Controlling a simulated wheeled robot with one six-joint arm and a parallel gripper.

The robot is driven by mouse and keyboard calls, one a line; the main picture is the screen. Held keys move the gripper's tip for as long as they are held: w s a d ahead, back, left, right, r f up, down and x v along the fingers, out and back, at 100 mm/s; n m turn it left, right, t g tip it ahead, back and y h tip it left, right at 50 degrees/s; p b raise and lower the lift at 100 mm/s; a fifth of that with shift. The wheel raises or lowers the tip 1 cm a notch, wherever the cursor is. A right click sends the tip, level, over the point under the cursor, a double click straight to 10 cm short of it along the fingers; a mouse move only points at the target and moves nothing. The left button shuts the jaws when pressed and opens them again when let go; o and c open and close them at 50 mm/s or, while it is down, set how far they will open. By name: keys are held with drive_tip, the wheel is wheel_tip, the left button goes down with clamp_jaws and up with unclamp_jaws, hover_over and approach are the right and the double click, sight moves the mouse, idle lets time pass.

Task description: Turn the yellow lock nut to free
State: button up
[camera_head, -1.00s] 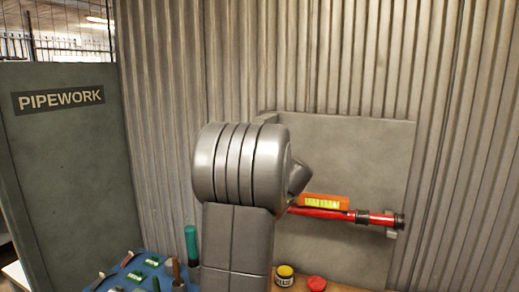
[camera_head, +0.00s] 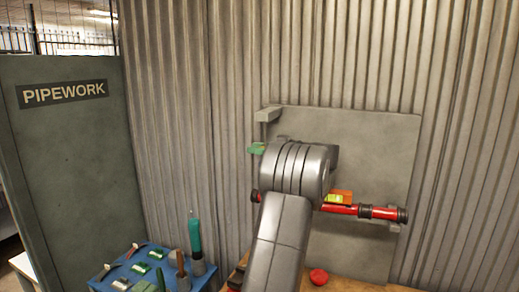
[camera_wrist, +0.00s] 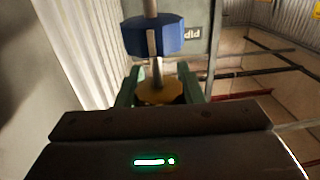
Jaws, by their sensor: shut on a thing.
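The yellow lock nut (camera_wrist: 160,92) shows in the wrist view as a dull gold round piece on an upright grey stem. My gripper (camera_wrist: 158,80) has a green finger on each side of it and is shut on it. A blue faceted piece (camera_wrist: 152,36) sits higher on the same stem, apart from the yellow nut. The nut's lower side is hidden by my gripper body. In the head view my arm hides the nut and the gripper.
A red pipe (camera_head: 340,209) with dark fittings runs across the grey panel (camera_head: 375,150), under an orange block (camera_head: 340,196). A small green piece (camera_head: 257,148) shows left of my arm. A red cap (camera_head: 318,276) lies on the bench. A blue tray (camera_head: 125,262) holds several pieces at lower left.

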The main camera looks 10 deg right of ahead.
drive_tip(key=shift+s+r+n+g+y, duration=0.15)
drive_tip(key=shift+n+g+y, duration=0.15)
drive_tip(key=shift+n+g, duration=0.3)
drive_tip(key=o, duration=1)
drive_tip(key=shift+c, duration=0.2)
drive_tip(key=b+v, duration=0.2)
drive_tip(key=v, duration=1.1)
drive_tip(key=shift+d, duration=0.35)
